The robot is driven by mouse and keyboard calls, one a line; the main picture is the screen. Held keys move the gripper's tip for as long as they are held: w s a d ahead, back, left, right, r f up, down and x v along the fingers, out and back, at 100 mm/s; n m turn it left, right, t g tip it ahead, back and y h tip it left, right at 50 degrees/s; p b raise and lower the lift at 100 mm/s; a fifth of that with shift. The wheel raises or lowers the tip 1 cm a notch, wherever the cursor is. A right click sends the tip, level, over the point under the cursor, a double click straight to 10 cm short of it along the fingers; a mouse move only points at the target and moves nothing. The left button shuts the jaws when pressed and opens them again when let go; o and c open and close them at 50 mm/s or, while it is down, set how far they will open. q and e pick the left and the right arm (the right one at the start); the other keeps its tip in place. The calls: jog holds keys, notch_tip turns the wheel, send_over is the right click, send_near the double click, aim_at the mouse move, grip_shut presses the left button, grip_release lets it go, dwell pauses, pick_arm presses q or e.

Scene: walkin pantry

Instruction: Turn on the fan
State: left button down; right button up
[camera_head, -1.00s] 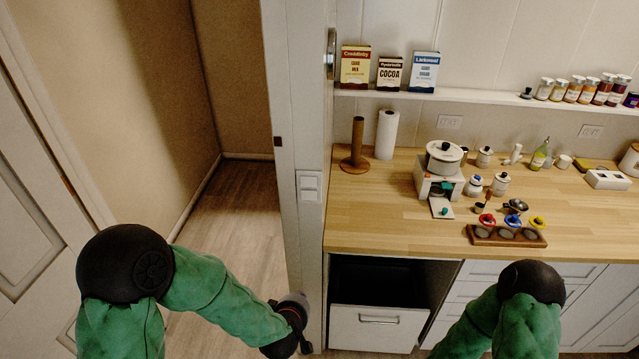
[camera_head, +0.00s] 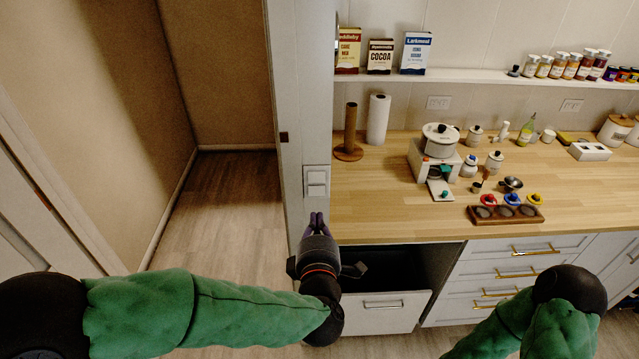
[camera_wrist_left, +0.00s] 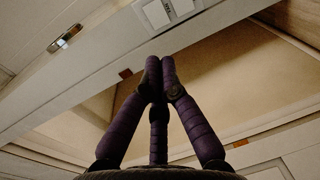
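A white wall plate with two rocker switches (camera_head: 316,181) is on the end face of the white door-frame post. In the left wrist view the switches (camera_wrist_left: 168,10) show at the top edge, with small dark lettering between them that is too small to read surely. My left gripper (camera_head: 316,218) is just below the plate in the head view, pointing up toward it. Its purple fingers (camera_wrist_left: 160,65) are together at the tips, with nothing between them. I see no clear contact with a switch. My right gripper is out of view; only part of my right arm shows. No fan is visible.
The wooden counter (camera_head: 385,215) stands right of the post, holding a small stove with a pot (camera_head: 438,140), jars and a paper towel roll (camera_head: 378,119). A drawer (camera_head: 385,308) below it stands open. The doorway floor (camera_head: 220,215) at left is clear.

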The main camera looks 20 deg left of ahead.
aim_at(316, 179)
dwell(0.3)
pick_arm(q)
jog(key=b+x, duration=0.1)
jog(key=x, duration=1.3)
jog(key=shift+b, duration=0.4)
